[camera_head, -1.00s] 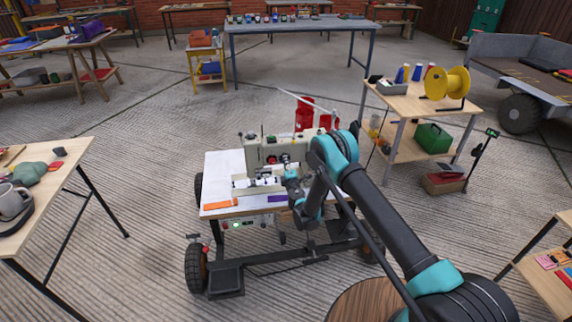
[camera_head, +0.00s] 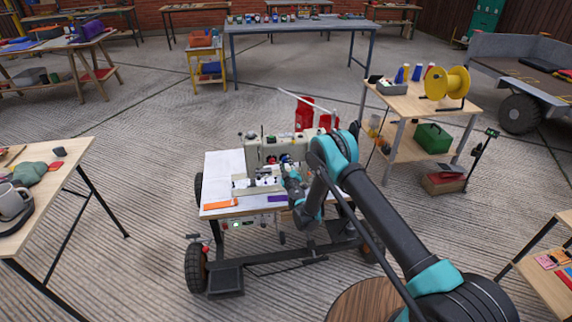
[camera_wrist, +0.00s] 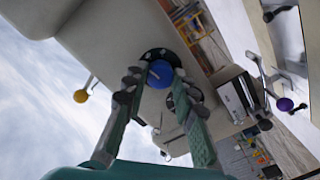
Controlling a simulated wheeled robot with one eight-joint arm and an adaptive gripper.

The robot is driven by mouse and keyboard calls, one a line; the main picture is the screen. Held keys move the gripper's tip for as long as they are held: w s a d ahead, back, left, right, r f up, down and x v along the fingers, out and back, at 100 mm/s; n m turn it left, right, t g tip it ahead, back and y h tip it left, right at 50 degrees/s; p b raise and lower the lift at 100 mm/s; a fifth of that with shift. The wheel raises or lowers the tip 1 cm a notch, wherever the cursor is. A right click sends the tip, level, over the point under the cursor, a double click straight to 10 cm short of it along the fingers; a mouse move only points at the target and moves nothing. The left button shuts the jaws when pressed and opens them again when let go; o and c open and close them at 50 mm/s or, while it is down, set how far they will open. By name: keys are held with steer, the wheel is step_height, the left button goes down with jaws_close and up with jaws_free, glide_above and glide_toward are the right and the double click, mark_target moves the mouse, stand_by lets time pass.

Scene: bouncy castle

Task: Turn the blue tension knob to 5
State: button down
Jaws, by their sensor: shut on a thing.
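The cream sewing machine (camera_head: 254,152) stands on a small wheeled table (camera_head: 219,165). In the wrist view the blue tension knob (camera_wrist: 160,73) sits on a dark round dial on the machine's pale body. My gripper (camera_wrist: 158,76) is shut on the blue knob, with one fingertip on each side of it. The fingers hide parts of the dial, and its numbers are too small to read. In the head view my gripper (camera_head: 287,164) is at the front of the machine, and my arm hides the machine's right part.
An orange strip (camera_head: 220,204) lies on the table's front edge. A wooden table with a yellow spool (camera_head: 446,83) stands at the right.

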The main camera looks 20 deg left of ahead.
steer(key=shift+d+m, duration=0.1)
steer(key=shift+m, duration=0.8)
steer(key=c, duration=1.2)
jaws_free()
